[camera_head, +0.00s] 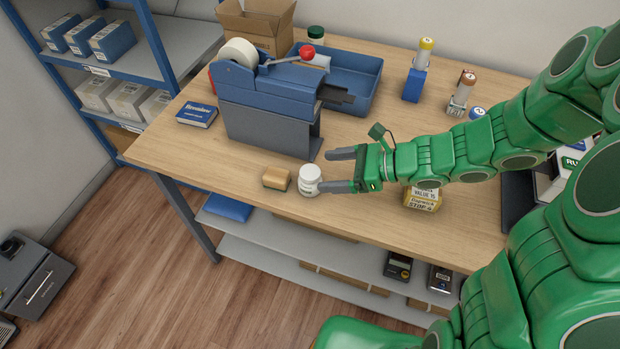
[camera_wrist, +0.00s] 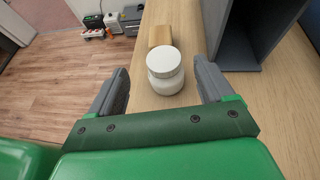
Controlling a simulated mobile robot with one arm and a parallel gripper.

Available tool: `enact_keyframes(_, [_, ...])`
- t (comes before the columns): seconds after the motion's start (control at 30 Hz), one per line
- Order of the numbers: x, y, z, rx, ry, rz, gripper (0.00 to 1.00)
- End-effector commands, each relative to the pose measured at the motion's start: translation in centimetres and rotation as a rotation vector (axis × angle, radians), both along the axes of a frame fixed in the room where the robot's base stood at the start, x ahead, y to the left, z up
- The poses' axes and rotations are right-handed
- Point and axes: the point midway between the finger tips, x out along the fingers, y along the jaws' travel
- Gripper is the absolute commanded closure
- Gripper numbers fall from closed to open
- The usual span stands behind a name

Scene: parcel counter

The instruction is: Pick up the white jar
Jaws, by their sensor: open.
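The white jar (camera_head: 309,181) stands upright on the wooden counter close to its front edge. In the wrist view the jar (camera_wrist: 165,72) is just beyond my gripper, roughly in line with the gap between the fingers. My gripper (camera_head: 334,170) is open, with its grey fingers pointing left toward the jar. In the wrist view its two fingers (camera_wrist: 162,88) are spread wide on either side, with nothing held between them. The near finger's tip appears close to the jar in the head view; I cannot tell whether it touches.
A sponge-like tan block (camera_head: 276,179) lies just left of the jar. A blue and grey tape machine (camera_head: 268,110) stands behind it, close to my gripper. A yellow labelled box (camera_head: 423,199) is under my arm. The counter (camera_head: 170,150) is bare at the left front.

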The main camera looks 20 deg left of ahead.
Motion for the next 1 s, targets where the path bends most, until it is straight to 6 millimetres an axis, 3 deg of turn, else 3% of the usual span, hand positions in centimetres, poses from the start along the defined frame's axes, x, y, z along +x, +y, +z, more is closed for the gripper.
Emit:
enact_keyframes(0.67, [0.0, 3.1, -1.8, 0.003, 0.027, -0.026, 0.19])
enact_keyframes(1.0, [-0.5, 6.2, -3.3, 0.005, 0.027, -0.025, 0.19])
